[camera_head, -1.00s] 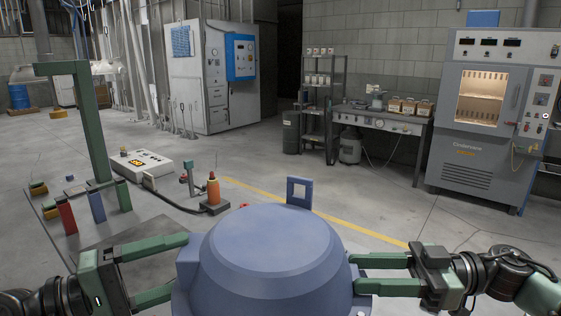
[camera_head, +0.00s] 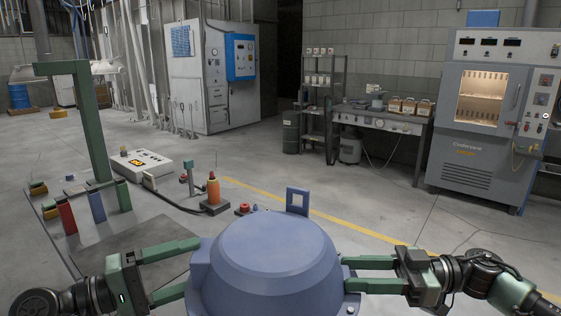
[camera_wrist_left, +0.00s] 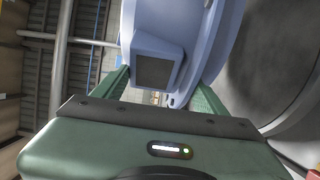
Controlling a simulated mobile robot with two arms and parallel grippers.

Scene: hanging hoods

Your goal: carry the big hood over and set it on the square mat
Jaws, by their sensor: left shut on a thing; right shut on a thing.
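The big hood (camera_head: 268,252) is a blue, rounded dome with a flat top, a square loop (camera_head: 297,200) at its far side, and side blocks. It fills the lower middle of the head view; its bottom is cut off. My left gripper (camera_head: 192,268) is shut on its left side. In the left wrist view, a blue block (camera_wrist_left: 155,66) of the hood sits between the green fingers. My right gripper (camera_head: 347,273) is shut on its right side. A dark square patch on the floor (camera_head: 135,248), perhaps the square mat, lies left of the hood, partly behind my left arm.
A green post frame (camera_head: 98,130) stands at the left, with red and blue blocks near its foot. An orange cylinder on a dark base (camera_head: 213,195) and a white control box (camera_head: 141,164) are beyond the hood. A bench and an oven (camera_head: 490,120) stand at the back right.

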